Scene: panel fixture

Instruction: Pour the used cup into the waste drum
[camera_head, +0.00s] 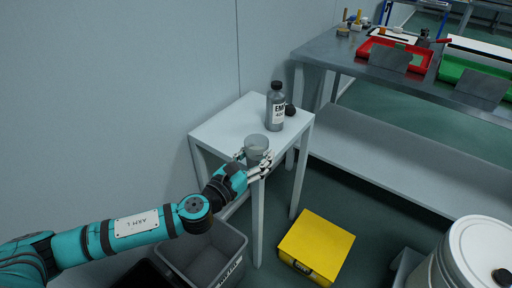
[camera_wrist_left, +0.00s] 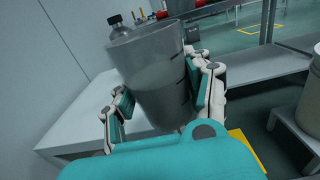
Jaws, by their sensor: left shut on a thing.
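A translucent grey cup (camera_head: 257,147) is held upright by my left gripper (camera_head: 256,163) at the front edge of a small white table. In the left wrist view the cup (camera_wrist_left: 158,75) stands between the two fingers of the gripper (camera_wrist_left: 165,95), and liquid seems to show inside it. A white drum (camera_head: 487,250) with a lid and a dark knob stands at the lower right. It also shows partly at the right edge of the left wrist view (camera_wrist_left: 312,108). My right gripper is not in view.
A grey bin (camera_head: 205,255) and a yellow box (camera_head: 317,247) are on the floor. A steel bench (camera_head: 345,58) with red and green trays is behind.

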